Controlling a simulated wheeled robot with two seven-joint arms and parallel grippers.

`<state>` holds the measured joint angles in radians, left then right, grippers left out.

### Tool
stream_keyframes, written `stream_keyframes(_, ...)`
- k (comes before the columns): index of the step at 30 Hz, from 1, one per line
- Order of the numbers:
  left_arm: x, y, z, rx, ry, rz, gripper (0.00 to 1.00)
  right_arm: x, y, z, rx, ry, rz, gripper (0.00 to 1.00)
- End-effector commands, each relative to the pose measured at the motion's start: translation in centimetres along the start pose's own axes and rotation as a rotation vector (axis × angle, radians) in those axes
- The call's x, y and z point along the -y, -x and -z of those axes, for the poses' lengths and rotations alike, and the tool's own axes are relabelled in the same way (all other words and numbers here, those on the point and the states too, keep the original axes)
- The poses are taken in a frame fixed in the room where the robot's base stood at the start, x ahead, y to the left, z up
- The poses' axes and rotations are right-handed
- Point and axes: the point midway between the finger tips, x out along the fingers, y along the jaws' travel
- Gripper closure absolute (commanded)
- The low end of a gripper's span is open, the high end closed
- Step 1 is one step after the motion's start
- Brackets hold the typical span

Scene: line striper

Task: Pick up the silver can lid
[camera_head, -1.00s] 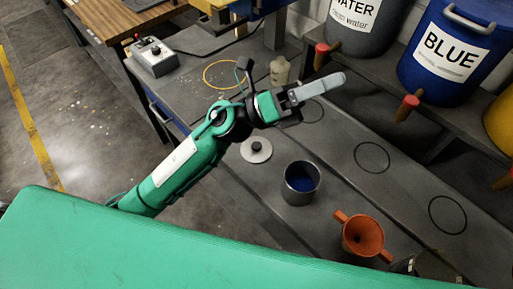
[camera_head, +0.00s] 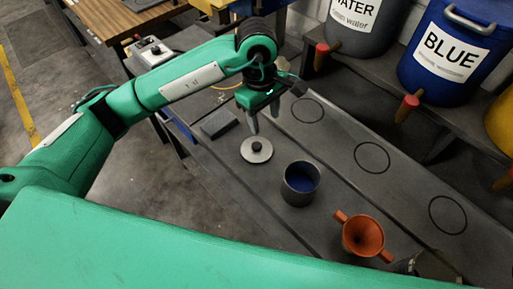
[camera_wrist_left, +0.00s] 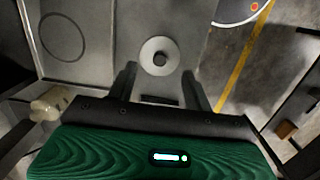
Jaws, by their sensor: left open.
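The silver can lid (camera_head: 257,150) is a round disc with a dark knob, lying flat on the grey bench. In the left wrist view the lid (camera_wrist_left: 148,62) shows just beyond the fingertips, roughly centred between them. My left gripper (camera_head: 264,122) points down above the lid, open and empty, and looks apart from it. Its two fingers also show spread in the left wrist view (camera_wrist_left: 160,72). The open can (camera_head: 300,184) with blue contents stands to the right of the lid. My right gripper is not in view.
An orange funnel (camera_head: 362,236) stands right of the can. A dark flat block (camera_head: 219,124) lies left of the lid. A control box (camera_head: 152,56) sits at the back left. Blue (camera_head: 446,52) and grey (camera_head: 364,24) buckets stand on the rear shelf. Drawn circles on the bench are empty.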

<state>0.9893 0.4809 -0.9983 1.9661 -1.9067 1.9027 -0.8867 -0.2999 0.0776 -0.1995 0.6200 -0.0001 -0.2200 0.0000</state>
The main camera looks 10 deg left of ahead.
Motion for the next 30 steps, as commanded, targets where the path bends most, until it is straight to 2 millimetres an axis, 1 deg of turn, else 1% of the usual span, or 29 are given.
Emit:
stream_keyframes(1, 0.0, 0.3, 0.9, -0.043, 0.002, 0.01, 0.49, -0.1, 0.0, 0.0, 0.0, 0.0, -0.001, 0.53)
stream_keyframes(3, 0.1, 0.6, 1.8, -0.082, 0.003, 0.023, 0.49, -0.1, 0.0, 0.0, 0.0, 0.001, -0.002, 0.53)
stream_keyframes(6, 0.3, 0.2, 2.3, -0.105, 0.003, 0.033, 0.49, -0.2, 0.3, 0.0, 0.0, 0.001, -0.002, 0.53)
stream_keyframes(8, 0.3, -0.5, 2.4, -0.107, 0.003, 0.036, 0.49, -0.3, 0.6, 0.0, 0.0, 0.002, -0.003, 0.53)
stream_keyframes(15, 0.6, -4.9, 2.8, -0.103, 0.004, 0.037, 0.49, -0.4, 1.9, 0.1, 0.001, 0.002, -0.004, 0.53)
stream_keyframes(18, 0.5, -6.4, 2.9, -0.103, 0.005, 0.035, 0.49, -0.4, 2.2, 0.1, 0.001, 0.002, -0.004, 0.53)
stream_keyframes(21, 0.5, -7.4, 3.0, -0.103, 0.003, 0.033, 0.49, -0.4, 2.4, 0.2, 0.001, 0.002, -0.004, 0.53)
stream_keyframes(25, 0.5, -7.9, 3.1, -0.104, 0.003, 0.032, 0.49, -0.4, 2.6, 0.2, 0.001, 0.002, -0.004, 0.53)
stream_keyframes(30, 0.6, -9.3, 3.3, -0.101, 0.004, 0.036, 0.49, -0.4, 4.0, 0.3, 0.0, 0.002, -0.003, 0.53)
